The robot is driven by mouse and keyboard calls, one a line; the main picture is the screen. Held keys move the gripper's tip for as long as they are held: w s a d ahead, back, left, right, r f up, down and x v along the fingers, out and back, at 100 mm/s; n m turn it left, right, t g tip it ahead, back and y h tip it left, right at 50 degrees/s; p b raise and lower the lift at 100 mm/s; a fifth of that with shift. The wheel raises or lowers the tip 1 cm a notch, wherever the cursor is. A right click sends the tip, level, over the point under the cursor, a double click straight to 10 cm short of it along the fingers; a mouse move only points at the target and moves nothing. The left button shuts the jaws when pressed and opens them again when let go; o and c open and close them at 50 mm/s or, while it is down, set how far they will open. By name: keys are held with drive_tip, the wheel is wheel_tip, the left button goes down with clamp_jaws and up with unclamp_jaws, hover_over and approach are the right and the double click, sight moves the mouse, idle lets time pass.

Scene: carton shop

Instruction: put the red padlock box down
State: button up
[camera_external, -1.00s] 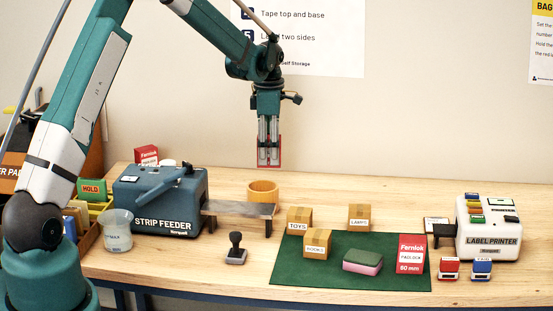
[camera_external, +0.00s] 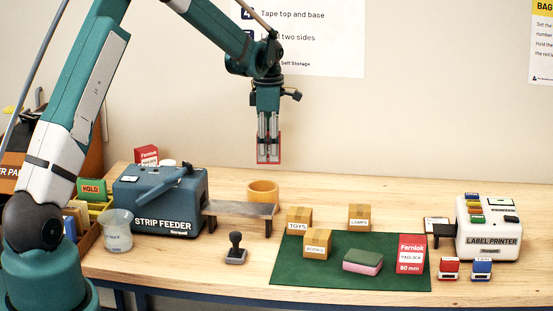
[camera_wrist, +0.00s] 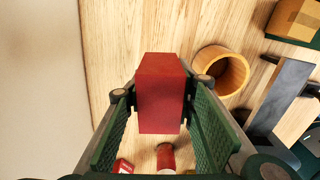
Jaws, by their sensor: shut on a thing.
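My gripper (camera_external: 268,152) is shut on a red box (camera_wrist: 160,98), high above the back of the bench and clear of it. In the external view only the box's red edges show around the fingers, and no label is readable. In the wrist view the box sits between the two green-padded fingers (camera_wrist: 161,90), showing plain red faces. Another red box labelled Fernlok padlock (camera_external: 411,254) stands upright on the right part of the green mat (camera_external: 300,272). A third red Fernlok box (camera_external: 147,155) shows behind the strip feeder, partly hidden.
An orange-brown round tub (camera_external: 262,190) stands roughly below my gripper. The strip feeder (camera_external: 160,200) and its grey ramp (camera_external: 240,209) lie left. Small cartons (camera_external: 317,243) and a sponge (camera_external: 363,261) are on or beside the mat. The label printer (camera_external: 488,241) is right. Back-centre bench is free.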

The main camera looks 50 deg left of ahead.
drive_tip(key=s+a, duration=0.7)
drive_tip(key=a, duration=0.5)
drive_tip(key=s+a+m, duration=0.1)
drive_tip(key=s+a, duration=0.6)
drive_tip(key=a, duration=0.6)
drive_tip(key=shift+a+r, duration=0.2)
drive_tip(key=shift+f, duration=0.1)
drive_tip(key=shift+f+p, duration=0.3)
drive_tip(key=shift+f, duration=2.75)
drive_tip(key=shift+f, duration=0.1)
drive_tip(key=shift+f, duration=1.8)
drive_tip(key=shift+f, duration=0.15)
